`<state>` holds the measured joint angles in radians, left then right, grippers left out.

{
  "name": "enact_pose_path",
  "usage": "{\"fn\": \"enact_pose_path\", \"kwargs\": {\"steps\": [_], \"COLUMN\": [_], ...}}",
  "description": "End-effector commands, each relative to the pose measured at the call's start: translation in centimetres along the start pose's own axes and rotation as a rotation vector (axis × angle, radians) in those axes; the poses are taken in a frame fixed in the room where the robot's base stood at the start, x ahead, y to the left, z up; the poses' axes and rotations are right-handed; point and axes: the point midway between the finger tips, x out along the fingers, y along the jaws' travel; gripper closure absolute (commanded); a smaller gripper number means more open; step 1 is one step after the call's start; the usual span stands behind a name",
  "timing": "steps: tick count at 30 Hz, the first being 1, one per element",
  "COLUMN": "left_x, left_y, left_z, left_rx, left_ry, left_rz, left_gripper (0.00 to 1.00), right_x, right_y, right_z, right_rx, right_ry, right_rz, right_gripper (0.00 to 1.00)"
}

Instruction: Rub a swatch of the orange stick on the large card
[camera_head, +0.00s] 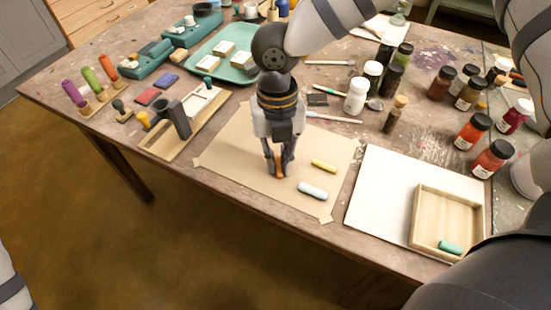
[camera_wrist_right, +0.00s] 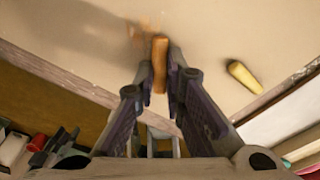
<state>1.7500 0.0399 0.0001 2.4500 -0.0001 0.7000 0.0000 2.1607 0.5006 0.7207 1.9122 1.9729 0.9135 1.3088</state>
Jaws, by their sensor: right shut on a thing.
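The large tan card (camera_head: 225,165) lies flat on the table, taped at its corners; it also fills the top of the right wrist view (camera_wrist_right: 215,35). My right gripper (camera_head: 280,168) points down over the card, shut on the orange stick (camera_wrist_right: 159,62). In the head view the stick's lower end shows between the fingertips, at or very near the card. Faint orange marks (camera_wrist_right: 146,28) show on the card just beyond the stick in the wrist view. Whether the tip touches the card I cannot tell. My left gripper is not in view.
A yellow stick (camera_head: 323,165) and a pale blue stick (camera_head: 312,190) lie on the card right of the gripper. A white sheet (camera_head: 377,185) and wooden tray (camera_head: 418,215) with a teal stick (camera_head: 450,247) are further right. Jars stand behind; a wooden board (camera_head: 155,148) is left.

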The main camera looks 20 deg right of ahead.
Motion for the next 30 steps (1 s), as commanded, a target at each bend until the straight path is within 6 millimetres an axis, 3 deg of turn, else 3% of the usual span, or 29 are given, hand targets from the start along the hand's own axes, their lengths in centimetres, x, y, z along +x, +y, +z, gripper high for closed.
{"fn": "enact_pose_path", "kwargs": {"steps": [4,7,30], "left_x": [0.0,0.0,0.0], "left_y": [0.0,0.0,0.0], "left_z": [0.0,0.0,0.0], "left_rx": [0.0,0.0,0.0], "left_ry": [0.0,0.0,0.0], "left_rz": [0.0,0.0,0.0], "left_gripper": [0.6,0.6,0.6], "right_x": [-0.3,-2.1,-5.9], "right_y": [-0.1,-0.1,-0.3], "right_z": [0.1,-0.1,-0.6], "right_rx": [-0.001,-0.002,-0.012], "right_ry": [-0.001,-0.004,-0.001], "right_rz": [-0.001,0.001,-0.001], "right_gripper": [0.99,0.99,0.99]}}
